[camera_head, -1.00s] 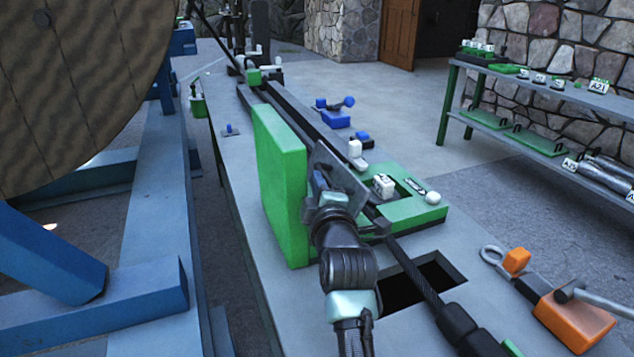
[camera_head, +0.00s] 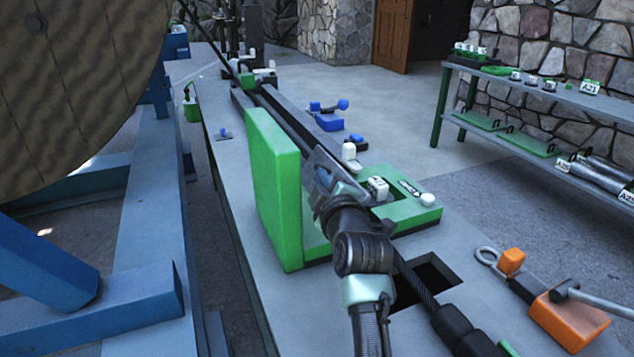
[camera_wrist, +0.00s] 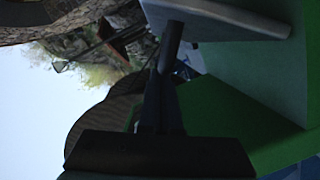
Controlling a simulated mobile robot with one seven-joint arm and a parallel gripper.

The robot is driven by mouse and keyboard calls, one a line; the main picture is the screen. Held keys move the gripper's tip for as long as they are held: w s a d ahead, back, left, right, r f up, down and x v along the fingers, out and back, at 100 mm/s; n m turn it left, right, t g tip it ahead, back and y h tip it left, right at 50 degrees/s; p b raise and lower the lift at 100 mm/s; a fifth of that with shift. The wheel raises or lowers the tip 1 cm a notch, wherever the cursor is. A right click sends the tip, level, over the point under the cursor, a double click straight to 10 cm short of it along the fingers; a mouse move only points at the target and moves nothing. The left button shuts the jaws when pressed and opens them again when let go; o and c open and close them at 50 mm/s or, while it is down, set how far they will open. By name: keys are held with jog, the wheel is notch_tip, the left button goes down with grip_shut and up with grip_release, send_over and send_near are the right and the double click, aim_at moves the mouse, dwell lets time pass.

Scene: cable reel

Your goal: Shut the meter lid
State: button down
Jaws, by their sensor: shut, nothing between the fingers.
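The meter lid (camera_head: 272,190) is a thick green panel standing upright, open, along the left side of the green meter base (camera_head: 405,215). My gripper (camera_head: 322,172) is over the base, just right of the lid's inner face, with the arm reaching in from the front. Its fingertips are largely hidden by the wrist in the head view. In the wrist view the dark fingers (camera_wrist: 172,35) are closed together and empty, with green surfaces to the right. I cannot tell whether the fingers touch the lid.
A black cable (camera_head: 415,285) runs along the bench (camera_head: 235,185) past the meter. A square opening (camera_head: 425,280) lies in front of the base. An orange clamp (camera_head: 568,318) is at front right. A large reel (camera_head: 75,80) stands left; a shelf (camera_head: 540,95) stands right.

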aim_at(344, 177)
jog(key=shift+w+d+m+b, duration=0.2)
jog(key=shift+w+d+m, duration=0.05)
jog(key=shift+d+m, duration=0.35)
jog(key=shift+w+d+m+b, duration=0.15)
jog(key=shift+w+d+m, duration=0.05)
jog(key=shift+d+m, duration=0.4)
jog(key=shift+w+d+f+m+g+y+b, duration=0.2)
jog(key=shift+d+m+g+b, duration=0.1)
jog(key=shift+d+m, duration=0.2)
jog(key=shift+w+d+f+m+g+y+b, duration=0.1)
jog(key=shift+w+d+m+g+y+b, duration=0.1)
jog(key=shift+d+m+b, duration=0.3)
jog(key=shift+w+d+f+m+g+y+b, duration=0.15)
jog(key=shift+w+d+f+m+y+b, duration=0.1)
jog(key=shift+d+m, duration=0.3)
jog(key=shift+w+d+f+m+g+y+b, duration=0.15)
jog(key=shift+d+f+m+b, duration=0.15)
jog(key=shift+m, duration=0.5)
jog(key=shift+w+d+f+m+g+y+b, duration=0.1)
jog(key=shift+w+d+f+m+y+b, duration=0.1)
jog(key=shift+d+m, duration=0.35)
jog(key=shift+a, duration=0.1)
jog(key=shift+s, duration=0.1)
